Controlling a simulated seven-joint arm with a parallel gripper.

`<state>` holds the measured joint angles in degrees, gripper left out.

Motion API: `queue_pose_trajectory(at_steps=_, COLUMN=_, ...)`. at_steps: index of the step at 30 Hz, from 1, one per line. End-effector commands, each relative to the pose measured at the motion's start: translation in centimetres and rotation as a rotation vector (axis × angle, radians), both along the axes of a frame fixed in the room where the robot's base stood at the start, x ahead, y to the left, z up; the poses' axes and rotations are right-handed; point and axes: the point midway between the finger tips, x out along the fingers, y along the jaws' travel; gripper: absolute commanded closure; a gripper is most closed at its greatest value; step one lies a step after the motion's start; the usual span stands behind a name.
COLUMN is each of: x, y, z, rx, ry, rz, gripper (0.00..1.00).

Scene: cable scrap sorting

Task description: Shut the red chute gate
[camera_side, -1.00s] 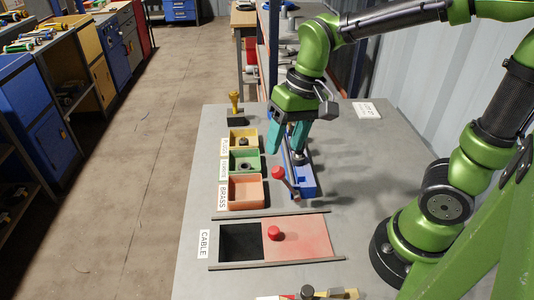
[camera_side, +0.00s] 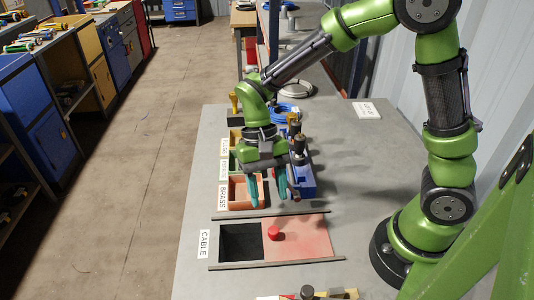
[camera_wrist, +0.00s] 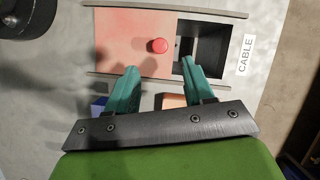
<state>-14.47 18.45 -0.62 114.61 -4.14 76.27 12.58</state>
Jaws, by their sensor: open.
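The red chute gate (camera_side: 305,236) is a flat sliding panel with a round red knob (camera_side: 274,233) near its left edge. It lies between two grey rails and covers the right part of the chute. The dark chute opening (camera_side: 240,242), beside the CABLE label, is uncovered on the left. In the wrist view the gate (camera_wrist: 125,40), knob (camera_wrist: 158,46) and opening (camera_wrist: 213,45) show ahead of the fingers. My gripper (camera_side: 268,202) has teal fingers, open and empty, pointing down above the table behind the gate. It is apart from the knob.
A salmon bin (camera_side: 238,204) labelled BRASS, with green and yellow bins behind it, stands left of my gripper. A blue tool (camera_side: 304,182) is just right of it. A hammer-like tool (camera_side: 322,294) lies at the front edge. A white label (camera_side: 367,109) lies at the back right.

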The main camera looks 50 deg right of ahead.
Motion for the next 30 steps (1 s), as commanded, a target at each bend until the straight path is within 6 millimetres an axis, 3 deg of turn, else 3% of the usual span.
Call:
queue_pose_trajectory(at_steps=6, x=-1.6, y=0.9, z=-4.3, rx=-0.001, ry=0.005, rz=0.002, gripper=0.48)
queue_pose_trajectory(at_steps=12, x=-2.5, y=1.4, z=-6.8, rx=0.0, ry=0.002, rz=0.002, gripper=0.48)
queue_pose_trajectory(at_steps=25, x=-2.7, y=1.6, z=-7.6, rx=0.001, ry=-0.002, rz=0.001, gripper=0.48)
queue_pose_trajectory(at_steps=30, x=-2.7, y=1.6, z=-7.6, rx=0.001, ry=-0.002, rz=0.001, gripper=0.74)
